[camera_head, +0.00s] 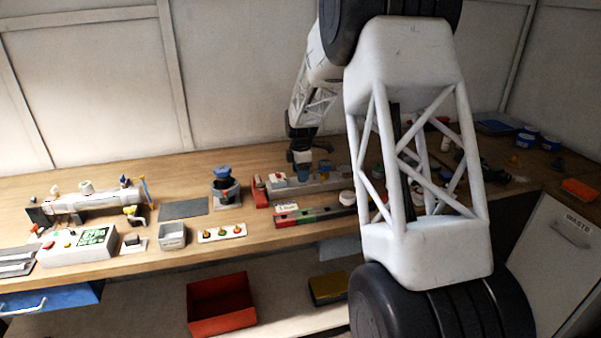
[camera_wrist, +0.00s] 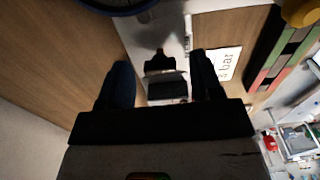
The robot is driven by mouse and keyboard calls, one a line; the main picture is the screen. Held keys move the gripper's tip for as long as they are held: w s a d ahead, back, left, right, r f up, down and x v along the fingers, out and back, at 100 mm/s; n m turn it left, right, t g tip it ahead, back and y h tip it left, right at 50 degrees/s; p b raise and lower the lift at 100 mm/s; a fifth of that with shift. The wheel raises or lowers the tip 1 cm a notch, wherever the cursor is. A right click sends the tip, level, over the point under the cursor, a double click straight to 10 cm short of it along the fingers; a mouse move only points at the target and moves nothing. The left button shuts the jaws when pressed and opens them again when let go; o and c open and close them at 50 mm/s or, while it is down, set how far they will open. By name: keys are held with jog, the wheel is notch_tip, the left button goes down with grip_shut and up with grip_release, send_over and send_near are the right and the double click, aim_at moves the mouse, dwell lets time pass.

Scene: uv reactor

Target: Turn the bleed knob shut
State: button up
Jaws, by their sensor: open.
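My gripper (camera_wrist: 160,63) is open in the wrist view, with one dark finger on each side of a small black knob-like part (camera_wrist: 159,60). This part stands on a pale grey rail, and I cannot tell for sure that it is the bleed knob. In the head view my gripper (camera_head: 302,166) is low over the grey manifold (camera_head: 318,185) at the back of the bench. The knob is too small to make out there.
A white label reading "bar" (camera_wrist: 226,63) lies right of the fingers. A blue round part (camera_wrist: 118,4) is at the top edge. A red and green strip (camera_head: 300,216) lies in front of the manifold. A blue-topped device (camera_head: 225,188) stands to the left.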

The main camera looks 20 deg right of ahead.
jog(key=c, duration=0.9)
jog(key=shift+c, duration=0.2)
